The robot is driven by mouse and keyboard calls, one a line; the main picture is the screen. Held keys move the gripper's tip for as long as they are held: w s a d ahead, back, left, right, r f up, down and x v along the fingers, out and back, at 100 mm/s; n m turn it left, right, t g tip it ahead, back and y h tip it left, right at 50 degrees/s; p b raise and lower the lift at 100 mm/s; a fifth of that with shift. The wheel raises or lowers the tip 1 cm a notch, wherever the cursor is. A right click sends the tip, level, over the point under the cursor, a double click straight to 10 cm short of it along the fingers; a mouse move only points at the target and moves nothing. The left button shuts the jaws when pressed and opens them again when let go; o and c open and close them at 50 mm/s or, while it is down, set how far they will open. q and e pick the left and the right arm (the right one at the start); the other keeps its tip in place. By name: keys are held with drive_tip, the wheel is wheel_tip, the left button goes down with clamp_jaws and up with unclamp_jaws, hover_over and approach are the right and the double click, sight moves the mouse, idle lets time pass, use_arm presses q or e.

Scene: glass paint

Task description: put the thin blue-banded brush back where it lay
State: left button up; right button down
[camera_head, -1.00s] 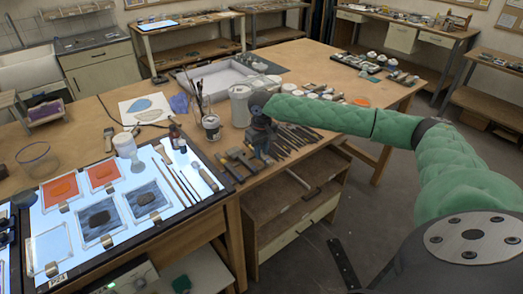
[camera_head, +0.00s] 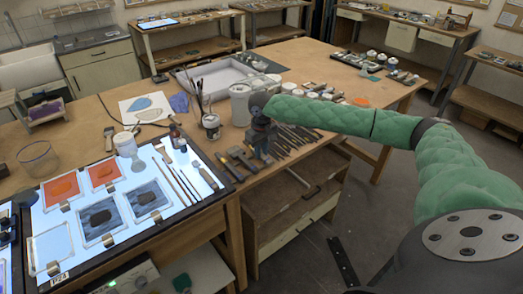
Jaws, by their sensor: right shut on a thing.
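My right gripper (camera_head: 262,151) hangs at the end of my green-sleeved arm, pointing down over the wooden table near its front edge. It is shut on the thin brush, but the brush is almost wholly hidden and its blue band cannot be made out. Several long thin tools lie on the table right of the gripper, partly behind it. Long brushes or tools (camera_head: 176,180) lie on the lit panel (camera_head: 150,222) to the left. My left gripper is not in view.
A cup of upright brushes (camera_head: 211,126) and a pale jar (camera_head: 240,104) stand just left of and behind the gripper.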

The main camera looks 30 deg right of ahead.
drive_tip(key=c, duration=1.2)
unclamp_jaws()
